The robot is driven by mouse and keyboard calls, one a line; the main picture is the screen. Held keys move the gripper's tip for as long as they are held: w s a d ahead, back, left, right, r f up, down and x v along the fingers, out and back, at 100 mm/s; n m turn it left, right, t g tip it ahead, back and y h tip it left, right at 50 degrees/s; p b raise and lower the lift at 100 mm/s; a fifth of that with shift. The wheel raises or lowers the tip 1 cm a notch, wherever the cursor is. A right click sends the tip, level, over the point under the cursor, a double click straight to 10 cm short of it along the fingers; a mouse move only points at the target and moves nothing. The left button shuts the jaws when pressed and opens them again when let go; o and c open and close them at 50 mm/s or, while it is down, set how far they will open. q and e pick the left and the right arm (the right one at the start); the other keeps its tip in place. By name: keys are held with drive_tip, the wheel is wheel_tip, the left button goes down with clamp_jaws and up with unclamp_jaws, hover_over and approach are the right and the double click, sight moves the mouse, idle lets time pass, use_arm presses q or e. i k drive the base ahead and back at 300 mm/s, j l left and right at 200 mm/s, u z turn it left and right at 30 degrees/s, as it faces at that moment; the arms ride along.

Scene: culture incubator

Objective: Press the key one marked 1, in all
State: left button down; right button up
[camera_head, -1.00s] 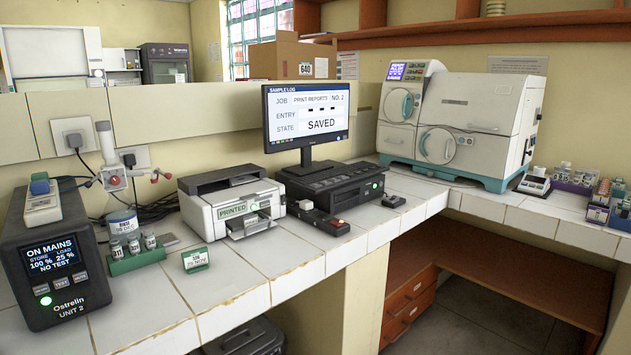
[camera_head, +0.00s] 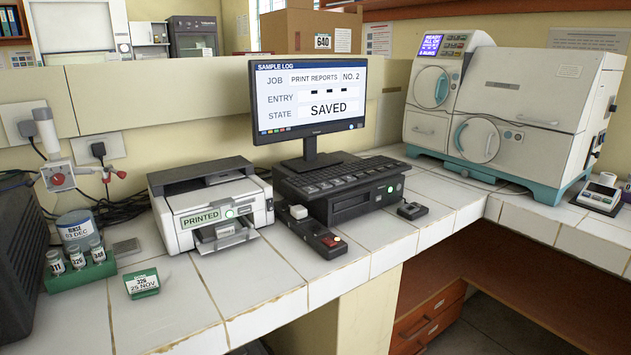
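A monitor (camera_head: 308,100) stands on a black desktop unit (camera_head: 345,190) in the middle of the counter. Its screen reads SAMPLE LOG, job PRINT REPORTS NO. 2, three dashes at ENTRY, and state SAVED. A row of dark keys (camera_head: 330,180) runs along the top of the unit below the screen. Their marks are too small to read, so I cannot tell which is marked 1. A green light glows on the unit's front. Neither of my grippers is in view.
A white printer (camera_head: 210,205) reading PRINTED stands left of the unit. A small black box (camera_head: 310,235) with a white block and red button lies in front. A vial rack (camera_head: 80,268) and a green-edged card (camera_head: 142,283) sit left. A large incubator (camera_head: 510,115) stands right.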

sight(310, 189)
drive_tip(key=i+l+u, duration=0.1)
drive_tip(key=i+l, duration=0.3)
drive_tip(key=i+l+u, duration=0.1)
drive_tip(key=i+l, duration=0.25)
drive_tip(key=l, duration=0.15)
drive_tip(key=i+l+u, duration=0.15)
drive_tip(key=i+l, duration=0.2)
drive_tip(key=l, duration=0.2)
